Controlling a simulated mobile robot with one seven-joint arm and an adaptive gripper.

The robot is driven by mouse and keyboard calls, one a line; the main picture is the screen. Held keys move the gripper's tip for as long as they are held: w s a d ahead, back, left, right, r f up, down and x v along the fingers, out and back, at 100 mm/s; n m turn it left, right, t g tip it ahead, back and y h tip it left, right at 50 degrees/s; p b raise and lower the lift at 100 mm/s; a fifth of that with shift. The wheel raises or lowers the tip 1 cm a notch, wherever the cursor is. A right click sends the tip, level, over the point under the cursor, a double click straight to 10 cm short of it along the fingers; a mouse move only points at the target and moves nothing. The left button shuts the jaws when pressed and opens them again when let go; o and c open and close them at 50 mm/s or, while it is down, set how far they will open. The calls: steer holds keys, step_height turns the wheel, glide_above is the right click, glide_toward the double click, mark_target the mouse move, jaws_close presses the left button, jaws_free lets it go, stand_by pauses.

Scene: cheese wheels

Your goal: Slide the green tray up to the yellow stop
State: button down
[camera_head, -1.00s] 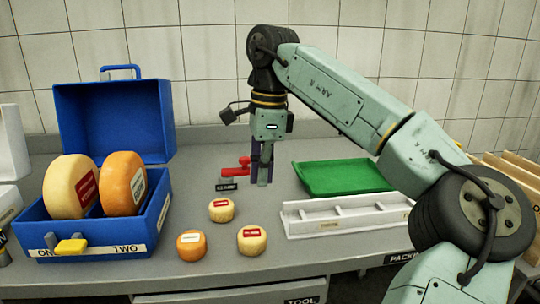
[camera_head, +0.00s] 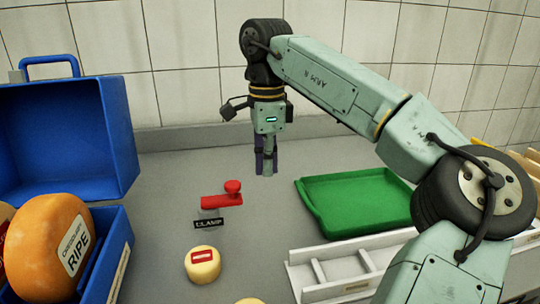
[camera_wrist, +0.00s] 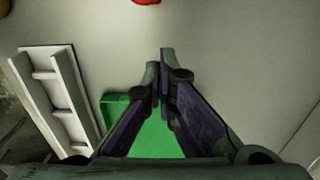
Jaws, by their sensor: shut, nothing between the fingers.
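The green tray (camera_head: 358,207) lies flat on the grey counter, right of my gripper in the head view. It is a shallow, empty tray with a raised rim. My gripper (camera_head: 265,170) points down, shut and empty, left of the tray's far left corner and apart from it. In the wrist view, the tray (camera_wrist: 115,101) shows behind and between the fingers of my gripper (camera_wrist: 160,62), partly hidden by them. The height of the fingertips above the counter is hard to tell.
A red clamp (camera_head: 221,200) stands left of my gripper. A white divided rack (camera_head: 340,268) lies in front of the tray. Small cheese wheels (camera_head: 202,264) sit at the front. An open blue case (camera_head: 70,135) holds large wheels at left. Tiled wall behind.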

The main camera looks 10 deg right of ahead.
step_height(320, 180, down, 6)
steer(key=shift+r+p, duration=0.1)
steer(key=shift+p, duration=0.2)
steer(key=shift+w+d+f+p, duration=0.1)
steer(key=shift+d+p, duration=0.1)
steer(key=shift+d, duration=0.45)
steer(key=shift+s+d+f+p, duration=0.1)
steer(key=shift+d+p, duration=0.15)
steer(key=shift+d, duration=0.4)
steer(key=shift+w+d+f+p, duration=0.1)
steer(key=shift+d+p, duration=0.1)
steer(key=shift+d, duration=0.45)
